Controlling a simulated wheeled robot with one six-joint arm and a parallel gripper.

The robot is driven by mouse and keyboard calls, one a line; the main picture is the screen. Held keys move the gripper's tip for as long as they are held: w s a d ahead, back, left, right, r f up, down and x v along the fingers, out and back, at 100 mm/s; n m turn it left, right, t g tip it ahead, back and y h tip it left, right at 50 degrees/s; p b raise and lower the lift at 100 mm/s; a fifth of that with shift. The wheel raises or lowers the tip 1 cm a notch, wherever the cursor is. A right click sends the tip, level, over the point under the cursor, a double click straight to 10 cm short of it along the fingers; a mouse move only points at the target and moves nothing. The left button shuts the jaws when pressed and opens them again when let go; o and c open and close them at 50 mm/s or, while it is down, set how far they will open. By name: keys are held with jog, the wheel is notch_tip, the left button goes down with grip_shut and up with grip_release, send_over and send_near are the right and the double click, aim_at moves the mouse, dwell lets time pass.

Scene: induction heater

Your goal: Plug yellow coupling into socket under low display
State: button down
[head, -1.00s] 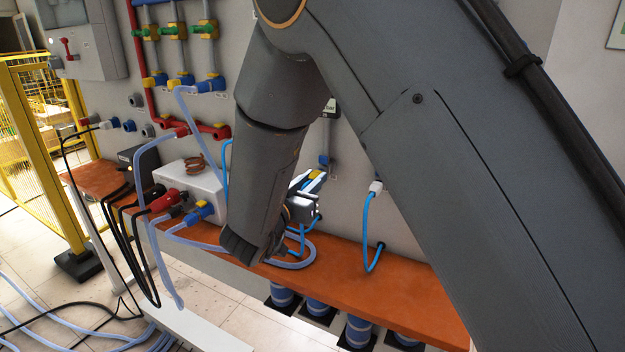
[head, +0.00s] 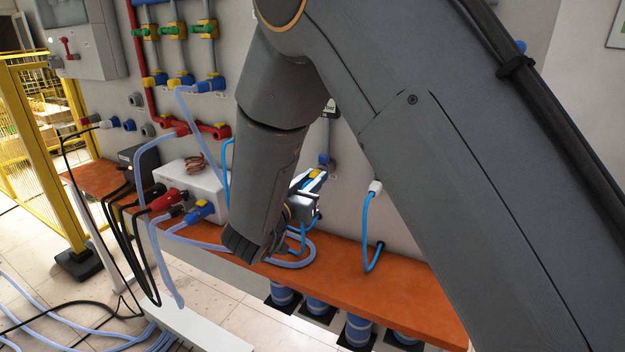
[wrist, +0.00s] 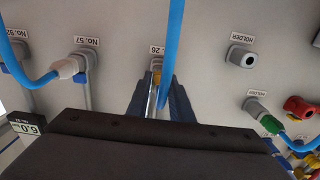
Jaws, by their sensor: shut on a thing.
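My gripper (head: 314,178) is near the wall, above the orange shelf, partly hidden by my arm in the head view. Its blue fingers, also in the wrist view (wrist: 160,95), are shut on the yellow coupling (wrist: 156,66). Only a little yellow shows, at the fingertips beside the socket labelled 26. I cannot tell whether the coupling is in it or just in front. A blue hose (wrist: 173,40) runs past the fingers. The wrist view is upside down; a small display reading 6.0 (wrist: 28,122) is at its left. Another display (head: 331,108) is partly behind my arm.
A white plug (head: 375,187) with a blue hose sits in a neighbouring wall socket, labelled No. 57 in the wrist view. An empty holder (wrist: 241,57) and a green-tipped holder plug (wrist: 270,124) are to the right there. The orange shelf (head: 400,285) carries looped hoses and a white box (head: 190,178).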

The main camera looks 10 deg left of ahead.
jog(key=shift+w+d, duration=0.1)
jog(key=shift+w, duration=0.25)
jog(key=c, duration=1.5)
grip_release()
